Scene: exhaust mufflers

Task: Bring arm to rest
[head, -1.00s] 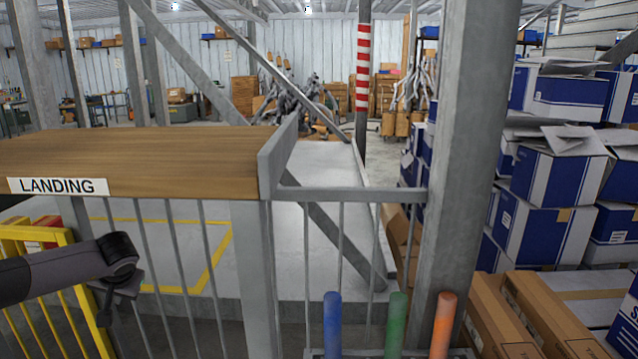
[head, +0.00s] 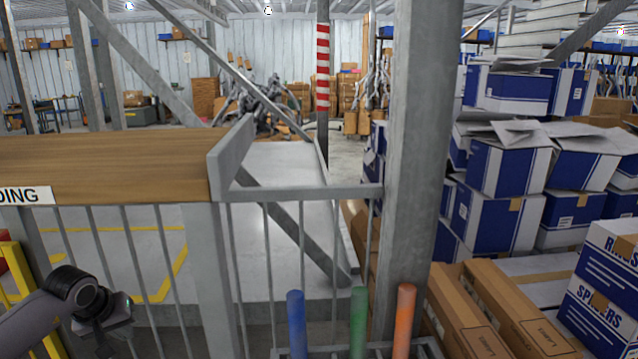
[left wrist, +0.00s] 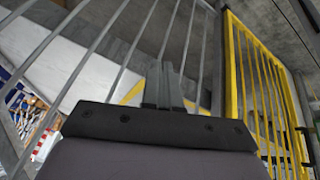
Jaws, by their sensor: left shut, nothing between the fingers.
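My left arm comes in at the lower left of the head view, in front of the grey railing (head: 158,262). My left gripper (head: 120,338) hangs at its end, low and partly cut off by the frame edge. In the left wrist view the gripper (left wrist: 168,88) has its fingers together, with nothing between them. Railing bars and a yellow gate (left wrist: 262,90) lie beyond the fingers. My right gripper is in neither view.
A wooden landing top (head: 110,165) with a sign stands above the railing. A steel post (head: 415,150) rises right of centre. Blue, green and orange tubes (head: 296,325) stand in front of it. Blue-and-white boxes (head: 500,170) and brown cartons (head: 515,310) fill the right.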

